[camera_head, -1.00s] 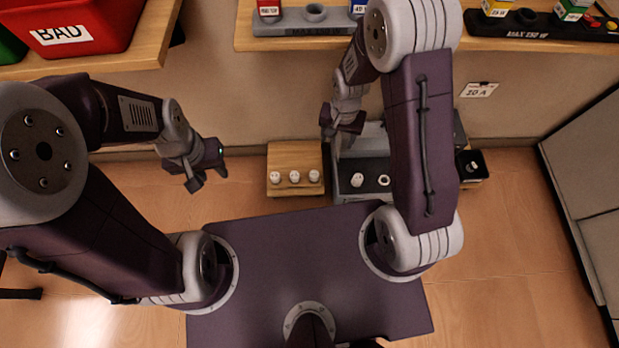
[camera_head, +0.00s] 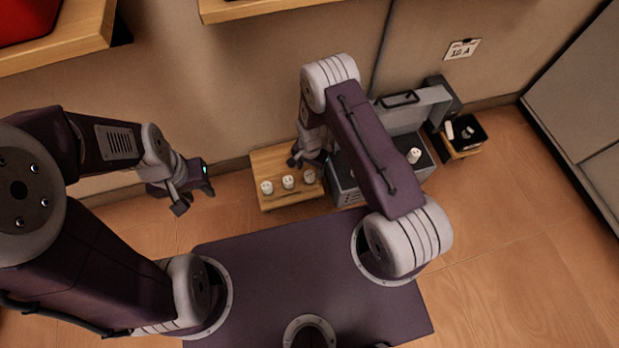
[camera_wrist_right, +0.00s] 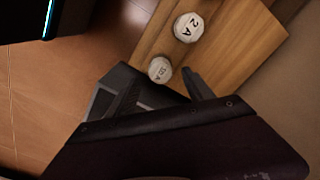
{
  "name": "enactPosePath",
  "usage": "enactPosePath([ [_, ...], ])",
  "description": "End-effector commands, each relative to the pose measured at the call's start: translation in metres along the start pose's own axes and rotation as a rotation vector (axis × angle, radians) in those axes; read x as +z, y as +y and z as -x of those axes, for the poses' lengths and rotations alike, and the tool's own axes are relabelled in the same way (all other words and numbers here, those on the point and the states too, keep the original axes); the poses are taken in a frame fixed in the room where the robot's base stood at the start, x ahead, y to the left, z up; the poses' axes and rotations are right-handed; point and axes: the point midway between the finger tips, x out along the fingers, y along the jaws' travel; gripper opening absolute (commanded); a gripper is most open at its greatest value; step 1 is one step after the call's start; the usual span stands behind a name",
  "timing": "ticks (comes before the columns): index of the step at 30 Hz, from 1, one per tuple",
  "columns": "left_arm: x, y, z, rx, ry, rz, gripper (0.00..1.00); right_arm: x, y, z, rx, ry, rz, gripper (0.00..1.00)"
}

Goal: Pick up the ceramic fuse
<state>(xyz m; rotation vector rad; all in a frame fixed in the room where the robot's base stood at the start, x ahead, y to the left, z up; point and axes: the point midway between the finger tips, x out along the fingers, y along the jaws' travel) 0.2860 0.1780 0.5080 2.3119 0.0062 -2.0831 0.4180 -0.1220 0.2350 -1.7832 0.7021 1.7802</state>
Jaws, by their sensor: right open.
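Three white ceramic fuses stand upright in a row on a small wooden stand (camera_head: 285,203): a left one (camera_head: 267,187), a middle one (camera_head: 288,182) and a right one (camera_head: 309,176). In the right wrist view, one fuse reads "2 A" (camera_wrist_right: 188,27); a nearer one, seemingly marked "10 A" (camera_wrist_right: 160,69), lies between my right fingertips. My right gripper (camera_head: 308,163) is open over the right end of the stand, around or just above that fuse; contact cannot be told. My left gripper (camera_head: 195,199) is open and empty, left of the stand.
A grey open case (camera_head: 346,188) beside the stand holds a white fuse (camera_head: 414,155); my right arm hides part of it. A black tray (camera_head: 482,142) with white pieces stands further right. A wall sign (camera_head: 462,49) reads "10 A". Shelves (camera_head: 75,40) overhang at the top.

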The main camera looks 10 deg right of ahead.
Motion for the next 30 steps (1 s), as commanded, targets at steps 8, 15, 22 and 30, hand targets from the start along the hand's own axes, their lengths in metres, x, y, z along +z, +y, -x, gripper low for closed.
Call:
enactPosePath([
  [8,0.004,-0.001,-0.042,0.000,0.000,0.000,0.36,0.001,-0.001,-0.051,0.001,-0.001,0.000,0.61],
  [15,0.004,-0.001,-0.038,0.000,0.000,0.000,0.36,0.001,-0.001,-0.048,0.001,0.000,0.000,0.52],
  [22,0.004,-0.001,-0.038,0.000,0.000,0.000,0.36,0.001,-0.001,-0.047,0.001,-0.001,0.001,0.00],
  [30,0.003,-0.001,-0.029,0.000,0.000,0.000,0.36,0.001,-0.002,-0.035,0.000,0.000,0.001,0.00],
])
